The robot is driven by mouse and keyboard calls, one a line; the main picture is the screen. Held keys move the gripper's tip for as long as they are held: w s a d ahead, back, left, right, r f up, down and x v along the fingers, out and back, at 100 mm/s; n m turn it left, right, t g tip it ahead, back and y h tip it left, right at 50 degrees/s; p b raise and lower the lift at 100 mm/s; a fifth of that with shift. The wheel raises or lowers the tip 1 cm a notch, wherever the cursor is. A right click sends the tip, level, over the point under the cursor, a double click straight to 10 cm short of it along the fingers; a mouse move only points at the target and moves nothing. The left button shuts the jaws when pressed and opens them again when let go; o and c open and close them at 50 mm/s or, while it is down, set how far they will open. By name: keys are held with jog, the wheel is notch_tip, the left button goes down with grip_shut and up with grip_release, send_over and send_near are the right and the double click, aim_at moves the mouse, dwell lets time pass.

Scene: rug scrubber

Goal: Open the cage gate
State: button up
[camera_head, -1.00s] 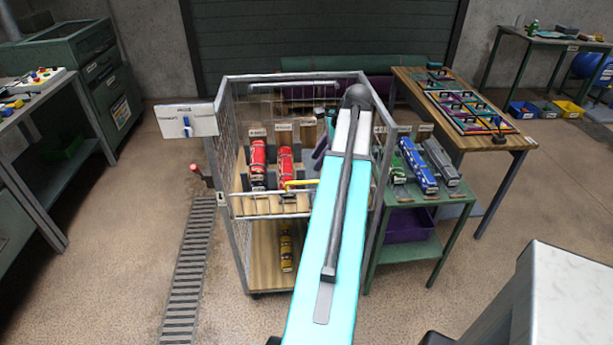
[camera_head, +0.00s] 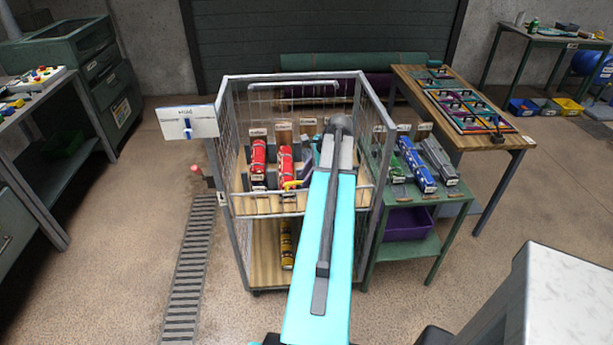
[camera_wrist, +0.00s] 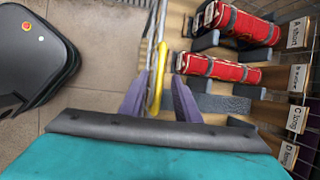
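The wire cage trolley (camera_head: 235,235) stands in the middle of the head view. Its low front gate (camera_head: 262,204) spans the front above the lower shelf and looks closed. A yellow handle (camera_head: 290,185) is at the gate's top, partly hidden by my arm. In the wrist view the yellow handle (camera_wrist: 158,75) lies between the two purple fingers of my gripper (camera_wrist: 160,98). The fingers are apart, one on each side of the handle, with small gaps; I cannot tell whether either touches it. My arm hides my gripper in the head view.
Red cylinders (camera_head: 258,156) lie in cradles on the cage's upper shelf, a yellow one (camera_head: 287,245) below. A green table (camera_head: 410,250) with blue and grey cylinders stands close on the right. A red-knobbed lever (camera_head: 195,168) is at the left. The floor in front is mostly clear.

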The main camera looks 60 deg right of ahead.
jog(key=shift+w+f, duration=0.1)
jog(key=shift+f, duration=0.15)
grip_shut()
jog(key=shift+d, duration=0.1)
jog(key=shift+a, duration=0.25)
